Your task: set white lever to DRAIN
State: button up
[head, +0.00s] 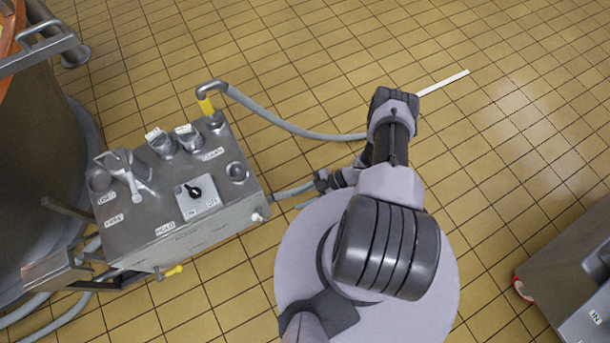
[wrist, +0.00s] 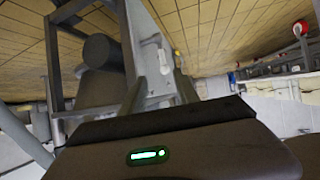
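A grey metal control box (head: 185,221) stands left of my base in the head view. On its left top is a pale lever (head: 133,178), possibly the white lever. Small labels lie near it; one seems to read DRAIN (head: 113,221) and another HOLD (head: 165,228), but both are hard to read. In the wrist view a white piece (wrist: 161,58) stands on a metal frame; I cannot tell if it is the lever. My gripper's dark housing with a green light fills the bottom of the wrist view.
A black knob (head: 194,191) on a white plate sits on the box, with two white-tagged fittings behind. A grey hose (head: 290,126) runs from a yellow-marked pipe towards my arm. A vat (head: 35,150) stands at left, a metal unit (head: 570,285) at right. Tiled floor is open behind.

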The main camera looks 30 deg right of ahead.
jog(key=shift+v, duration=0.85)
jog(key=shift+c, duration=0.5)
